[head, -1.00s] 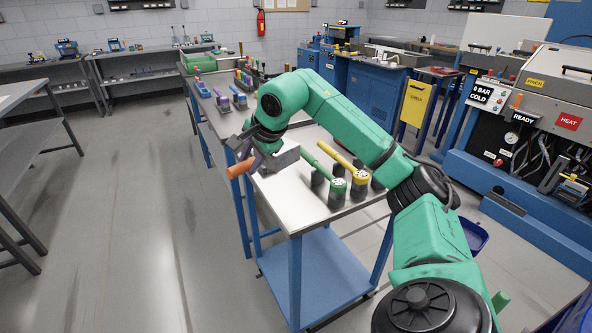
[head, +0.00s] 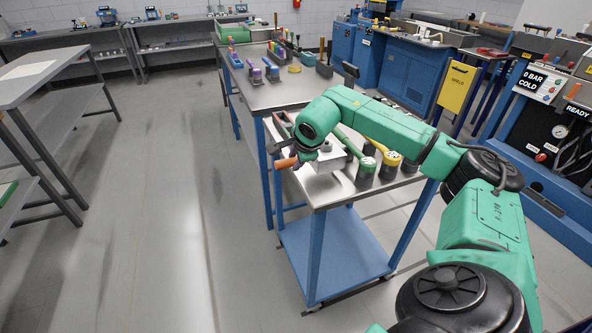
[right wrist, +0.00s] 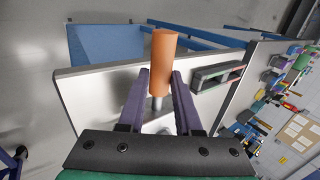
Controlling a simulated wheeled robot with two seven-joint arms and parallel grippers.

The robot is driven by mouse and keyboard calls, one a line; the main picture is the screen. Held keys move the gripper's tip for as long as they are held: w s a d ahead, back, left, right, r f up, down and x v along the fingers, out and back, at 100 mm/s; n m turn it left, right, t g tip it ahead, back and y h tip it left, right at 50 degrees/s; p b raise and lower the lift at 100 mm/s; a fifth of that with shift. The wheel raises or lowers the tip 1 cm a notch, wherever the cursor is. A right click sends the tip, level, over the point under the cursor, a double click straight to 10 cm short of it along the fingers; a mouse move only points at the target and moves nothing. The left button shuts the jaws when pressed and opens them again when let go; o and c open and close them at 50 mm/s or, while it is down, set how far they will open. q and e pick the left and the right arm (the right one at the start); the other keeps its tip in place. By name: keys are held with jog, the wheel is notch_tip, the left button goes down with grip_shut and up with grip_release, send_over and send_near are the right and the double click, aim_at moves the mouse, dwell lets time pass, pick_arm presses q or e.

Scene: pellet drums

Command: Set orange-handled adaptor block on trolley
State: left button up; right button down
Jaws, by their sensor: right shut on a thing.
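My right gripper (head: 296,152) is shut on the orange handle (head: 287,163) of the adaptor block. The handle stands out between the two purple-grey fingers in the right wrist view (right wrist: 163,55), with a metal shaft below it. The pale grey block (head: 328,159) is at the near left corner of the trolley, over its pale top (head: 322,192). Whether the block touches the top cannot be told. The trolley top also shows in the right wrist view (right wrist: 95,92). My left gripper is not in view.
A green-handled piece (head: 365,172) and a yellow-handled piece (head: 390,160) stand on the trolley just right of the block. A dark tray (right wrist: 218,76) lies near the fingers. A longer bench (head: 270,95) with coloured parts adjoins behind.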

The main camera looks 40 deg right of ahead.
notch_tip(320, 180, down, 4)
jog(key=shift+r, duration=0.1)
jog(key=c, duration=0.6)
grip_release()
jog(key=shift+s, duration=0.1)
jog(key=b+v, duration=0.1)
jog(key=v, duration=1.1)
jog(key=shift+b, duration=0.35)
jog(key=shift+a, duration=0.15)
